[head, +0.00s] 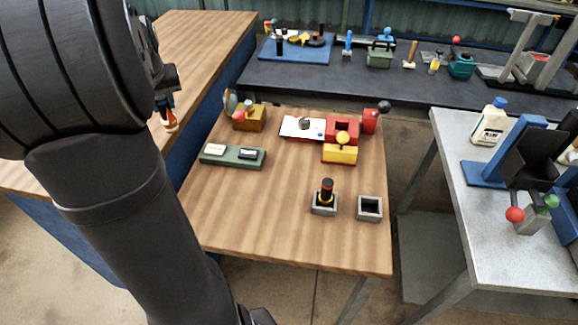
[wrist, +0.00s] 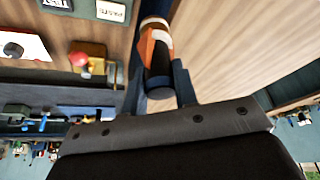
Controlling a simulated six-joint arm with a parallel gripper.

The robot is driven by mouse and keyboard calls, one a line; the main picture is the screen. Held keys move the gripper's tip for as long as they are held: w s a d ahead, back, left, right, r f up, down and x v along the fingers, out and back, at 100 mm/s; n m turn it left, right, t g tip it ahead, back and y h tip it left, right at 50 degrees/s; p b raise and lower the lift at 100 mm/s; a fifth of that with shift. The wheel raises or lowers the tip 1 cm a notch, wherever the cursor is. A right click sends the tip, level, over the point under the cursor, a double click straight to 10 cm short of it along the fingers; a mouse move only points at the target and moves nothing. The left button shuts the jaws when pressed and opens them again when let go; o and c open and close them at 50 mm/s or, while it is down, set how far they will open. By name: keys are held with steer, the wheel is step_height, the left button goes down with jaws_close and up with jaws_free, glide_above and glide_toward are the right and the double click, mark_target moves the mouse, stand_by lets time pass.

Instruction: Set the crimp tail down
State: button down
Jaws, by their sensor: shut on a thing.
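My gripper (head: 166,88) hangs below my arm at the left of the head view. Its two fingers close on the crimp tail (head: 169,119), a small piece with orange, white and dark bands that points down. In the wrist view the crimp tail (wrist: 155,42) sits between the fingers (wrist: 159,82), dark end toward the palm. It appears against the long wooden bench (head: 205,35) near its blue side. I cannot tell whether its lower end touches anything.
The wooden table (head: 285,240) holds a green block with two labels (head: 232,156), a red-and-yellow fixture (head: 341,139), a grey holder with a dark piece (head: 325,203) and an empty grey square holder (head: 369,208). Its front left is clear.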

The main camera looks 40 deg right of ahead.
steer(key=s+d+f+m+h, duration=0.1)
steer(key=s+d+m, duration=0.1)
steer(key=s+d, duration=0.5)
steer(key=s+d+f+m+h, duration=0.1)
steer(key=s+d+f+m, duration=0.15)
steer(key=d, duration=0.95)
steer(key=s+d+f+m+g, duration=0.2)
steer(key=s+d+m, duration=0.2)
steer(key=s+d, duration=1.15)
steer(key=shift+h, duration=0.4)
steer(key=shift+w+a+f, duration=0.55)
steer(key=shift+w+f, duration=1)
steer(key=shift+f, duration=0.3)
steer(key=shift+w+a+f, duration=0.6)
steer(key=shift+w+f, duration=0.95)
steer(key=shift+f, duration=0.35)
steer(key=shift+w+a+f, duration=0.55)
steer(key=shift+w+f, duration=1)
steer(key=shift+f, duration=0.3)
steer(key=shift+f, duration=0.15)
steer(key=c, duration=1.1)
jaws_free()
steer(key=shift+c, duration=0.2)
